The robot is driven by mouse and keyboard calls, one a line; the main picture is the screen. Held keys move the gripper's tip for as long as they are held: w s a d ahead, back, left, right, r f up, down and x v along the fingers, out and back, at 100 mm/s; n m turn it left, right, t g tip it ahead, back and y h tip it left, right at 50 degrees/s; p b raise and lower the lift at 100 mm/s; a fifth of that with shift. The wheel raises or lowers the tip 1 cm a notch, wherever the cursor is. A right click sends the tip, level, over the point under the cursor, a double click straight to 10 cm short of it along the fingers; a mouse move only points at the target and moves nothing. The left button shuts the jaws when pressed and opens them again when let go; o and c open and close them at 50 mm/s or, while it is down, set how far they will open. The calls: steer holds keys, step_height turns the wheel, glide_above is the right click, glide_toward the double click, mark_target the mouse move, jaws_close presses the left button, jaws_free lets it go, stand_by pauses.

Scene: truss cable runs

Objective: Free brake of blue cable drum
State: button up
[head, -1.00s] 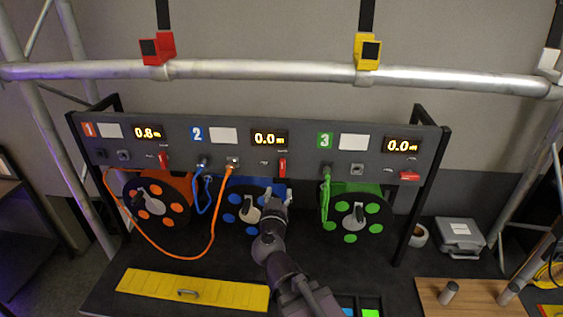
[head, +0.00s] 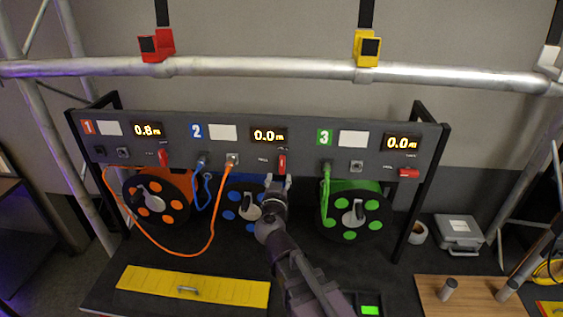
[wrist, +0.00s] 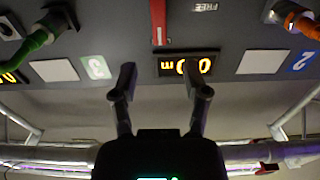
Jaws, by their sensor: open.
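The blue cable drum (head: 230,215) sits under the panel section marked 2, partly hidden behind my arm. Its red brake lever (head: 282,164) stands upright on the panel, below a display reading 0.0 m. My gripper (head: 277,182) is open, just below this lever in the head view. The wrist view is upside down. It shows my two fingers (wrist: 162,82) spread and empty, with the red lever (wrist: 158,20) beyond them at the top, between their lines. A FREE label (wrist: 205,6) is beside the lever. I see no contact with it.
An orange cable (head: 214,225) loops from the panel in front of the orange drum. A blue cable (head: 207,187) hangs left of the blue drum. The green drum (head: 337,226) stands to the right; its red lever (head: 409,173) lies sideways. A yellow plate (head: 225,289) lies in front.

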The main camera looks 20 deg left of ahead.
mark_target(282, 163)
steer(key=x, duration=0.9)
steer(key=shift+c, duration=0.2)
jaws_close()
